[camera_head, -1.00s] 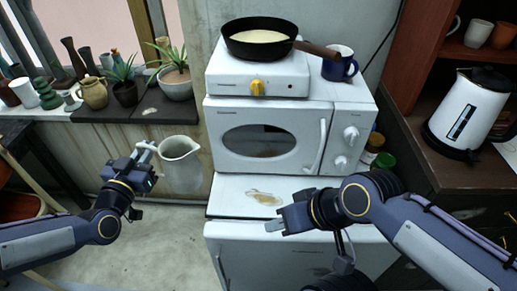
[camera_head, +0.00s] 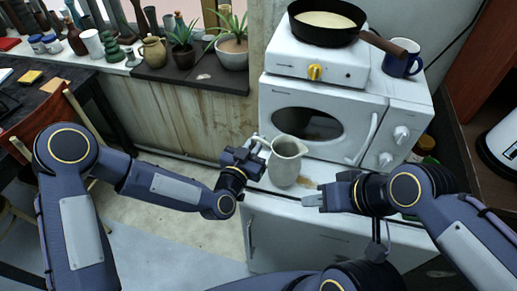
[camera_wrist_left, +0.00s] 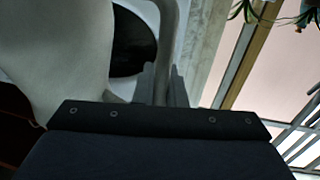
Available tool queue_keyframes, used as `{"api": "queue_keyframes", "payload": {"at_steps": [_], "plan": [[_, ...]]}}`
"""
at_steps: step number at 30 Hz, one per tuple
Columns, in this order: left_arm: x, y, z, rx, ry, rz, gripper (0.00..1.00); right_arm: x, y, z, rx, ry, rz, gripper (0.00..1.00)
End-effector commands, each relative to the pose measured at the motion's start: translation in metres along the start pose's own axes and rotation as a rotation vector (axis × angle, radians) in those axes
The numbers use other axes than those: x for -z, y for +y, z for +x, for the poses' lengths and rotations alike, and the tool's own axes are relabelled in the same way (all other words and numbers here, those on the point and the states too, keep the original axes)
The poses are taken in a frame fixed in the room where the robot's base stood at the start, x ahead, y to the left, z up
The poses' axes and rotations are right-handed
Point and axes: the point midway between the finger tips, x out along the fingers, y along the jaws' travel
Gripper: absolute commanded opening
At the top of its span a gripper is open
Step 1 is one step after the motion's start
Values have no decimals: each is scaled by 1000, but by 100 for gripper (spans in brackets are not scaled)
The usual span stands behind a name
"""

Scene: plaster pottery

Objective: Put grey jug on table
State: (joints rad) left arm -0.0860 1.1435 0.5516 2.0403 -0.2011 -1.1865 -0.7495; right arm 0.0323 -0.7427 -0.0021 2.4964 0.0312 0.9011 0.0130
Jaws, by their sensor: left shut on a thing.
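The grey jug (camera_head: 285,163) is upright in the head view, in front of the microwave and over the white counter top. My left gripper (camera_head: 257,147) is shut on its handle, at the jug's left side. I cannot tell whether the jug's base touches the counter. In the left wrist view the jug's pale body (camera_wrist_left: 60,50) fills the upper left, with the handle between the fingers (camera_wrist_left: 162,85). My right gripper (camera_head: 314,199) is just right of and below the jug; its jaw opening is unclear. A dark table (camera_head: 52,103) stands at the far left.
A wooden chair (camera_head: 75,110) stands by the table. A microwave (camera_head: 315,120) bears a hotplate with a pan (camera_head: 325,22) and a blue mug (camera_head: 403,60). Potted plants (camera_head: 232,50) and vases line the sill. The floor (camera_head: 150,225) at centre left looks open.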

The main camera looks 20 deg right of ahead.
Motion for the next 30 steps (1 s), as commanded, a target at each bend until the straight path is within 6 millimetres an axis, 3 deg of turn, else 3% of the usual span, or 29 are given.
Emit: {"api": "queue_keyframes", "payload": {"at_steps": [4, 11, 24, 25, 30], "plan": [[-9, 9, 2, -2, 2, -2, 0, 1, -1, -2, 0, 0, 0, 36], [-34, 6, 2, 1, 3, -2, 0, 5, -5, -10, 0, 0, 0, 36], [-41, 6, 2, 0, 6, 0, 0, 2, -2, -5, 0, 0, 0, 36], [-41, 6, 2, 0, 2, 1, 15, 3, -3, -6, 0, 0, 0, 36], [-40, 6, 1, -1, 1, 1, 32, 3, -3, -7, 0, 0, 0, 36]]}}
